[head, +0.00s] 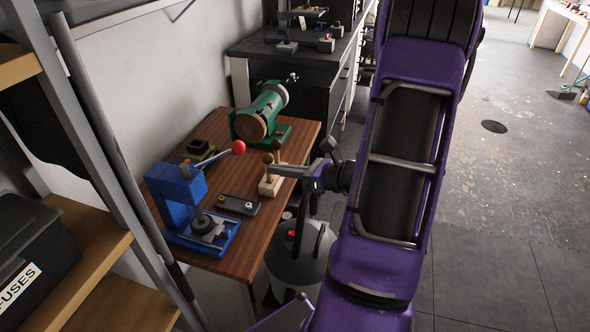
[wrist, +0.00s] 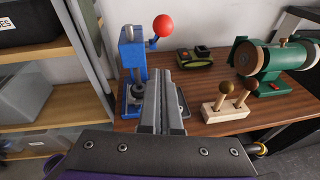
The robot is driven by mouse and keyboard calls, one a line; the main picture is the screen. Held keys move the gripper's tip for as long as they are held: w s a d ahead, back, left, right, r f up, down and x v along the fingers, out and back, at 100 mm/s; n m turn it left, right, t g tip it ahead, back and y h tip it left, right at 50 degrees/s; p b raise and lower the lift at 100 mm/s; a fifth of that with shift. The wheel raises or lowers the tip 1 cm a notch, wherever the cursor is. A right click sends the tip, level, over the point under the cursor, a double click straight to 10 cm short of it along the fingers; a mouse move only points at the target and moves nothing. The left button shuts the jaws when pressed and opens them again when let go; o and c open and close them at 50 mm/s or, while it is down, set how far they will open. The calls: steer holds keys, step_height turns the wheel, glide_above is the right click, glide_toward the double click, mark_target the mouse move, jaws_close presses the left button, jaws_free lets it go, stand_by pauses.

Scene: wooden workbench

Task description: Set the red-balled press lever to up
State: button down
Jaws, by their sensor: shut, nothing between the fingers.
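The blue press (head: 178,195) stands on the left part of the wooden bench. Its lever runs from the press head to a red ball (head: 238,147), which sits out to the right and slightly higher than the head. In the wrist view the red ball (wrist: 162,26) is up and right of the press column (wrist: 131,65). My gripper (head: 270,168) is shut and empty, right of the press and lower in the picture than the ball. In the wrist view my gripper (wrist: 164,72) points toward the bench, and its fingers partly cover the press's right side.
A wooden block with two ball-topped levers (head: 270,186) stands close to my gripper. A green machine (head: 262,112) is at the bench's back. Shelving (head: 75,225) stands left.

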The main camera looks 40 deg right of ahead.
steer(key=w+a+r, duration=0.1)
steer(key=w+a, duration=0.2)
steer(key=w, duration=0.3)
steer(key=shift+r+p, duration=0.25)
steer(key=shift+p, duration=0.05)
